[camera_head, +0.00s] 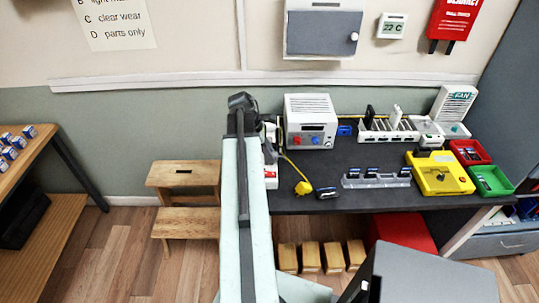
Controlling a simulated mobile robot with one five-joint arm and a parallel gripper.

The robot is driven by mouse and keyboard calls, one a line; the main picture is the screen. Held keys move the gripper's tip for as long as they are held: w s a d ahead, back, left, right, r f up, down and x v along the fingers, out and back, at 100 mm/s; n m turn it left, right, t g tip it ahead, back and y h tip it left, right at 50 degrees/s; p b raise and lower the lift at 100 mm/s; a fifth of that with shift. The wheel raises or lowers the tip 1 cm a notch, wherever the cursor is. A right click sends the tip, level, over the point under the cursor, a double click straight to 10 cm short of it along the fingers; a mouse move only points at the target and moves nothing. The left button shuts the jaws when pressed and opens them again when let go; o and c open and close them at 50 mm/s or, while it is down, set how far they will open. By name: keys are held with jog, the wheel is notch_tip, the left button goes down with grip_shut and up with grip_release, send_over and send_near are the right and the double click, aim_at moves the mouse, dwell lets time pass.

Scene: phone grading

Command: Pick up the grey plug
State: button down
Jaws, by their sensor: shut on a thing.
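My arm reaches up from the bottom of the head view to the left end of the dark workbench. My gripper (269,128) is at its far end, just left of the white power unit, partly hidden by the arm. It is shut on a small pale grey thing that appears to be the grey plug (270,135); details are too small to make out. A yellow plug (303,187) on a yellow cable lies on the bench, to the right of and nearer than my gripper.
The white power unit (310,121) stands close to my gripper. On the dark bench (330,170) are a phone (326,193), a grey rack (376,179), a yellow device (440,174), and red (469,152) and green (491,181) trays. A wooden step stool (183,174) stands left.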

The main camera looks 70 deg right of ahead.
notch_tip(320, 180, up, 9)
jog(key=p, duration=0.8)
jog(key=shift+f, duration=0.1)
